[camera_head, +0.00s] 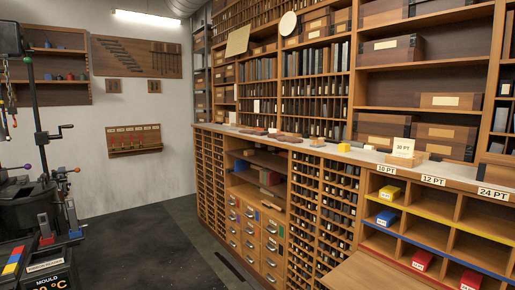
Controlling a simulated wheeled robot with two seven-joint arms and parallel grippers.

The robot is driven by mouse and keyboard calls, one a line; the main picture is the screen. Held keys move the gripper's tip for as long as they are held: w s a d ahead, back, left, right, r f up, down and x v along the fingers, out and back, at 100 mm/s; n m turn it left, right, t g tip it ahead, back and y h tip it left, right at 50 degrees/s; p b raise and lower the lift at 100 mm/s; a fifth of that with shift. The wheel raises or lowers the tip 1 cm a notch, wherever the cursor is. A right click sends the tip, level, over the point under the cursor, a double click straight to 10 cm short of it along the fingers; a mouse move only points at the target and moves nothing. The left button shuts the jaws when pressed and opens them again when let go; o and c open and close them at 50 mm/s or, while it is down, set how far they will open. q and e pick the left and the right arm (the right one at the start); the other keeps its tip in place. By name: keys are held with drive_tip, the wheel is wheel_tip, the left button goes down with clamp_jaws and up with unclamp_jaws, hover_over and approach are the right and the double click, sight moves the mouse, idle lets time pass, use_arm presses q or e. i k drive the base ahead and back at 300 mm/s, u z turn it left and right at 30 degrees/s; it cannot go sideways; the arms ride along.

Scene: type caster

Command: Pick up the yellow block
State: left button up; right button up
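A yellow block (389,192) with a white label on its front sits in the top compartment under the "10 PT" sign, at the right of the head view. Neither of my grippers is in view.
A blue block (386,218) sits below the labelled yellow one, with red blocks (421,260) lower down. The sorting rack (430,206) has several empty compartments. The "30 PT" sign (404,148) stands on the counter (350,152). Black machinery (35,215) stands at left; the floor between is clear.

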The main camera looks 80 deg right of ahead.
sight(343, 147)
drive_tip(key=i, duration=1.1)
drive_tip(key=z, duration=4.35)
drive_tip(key=i, duration=0.65)
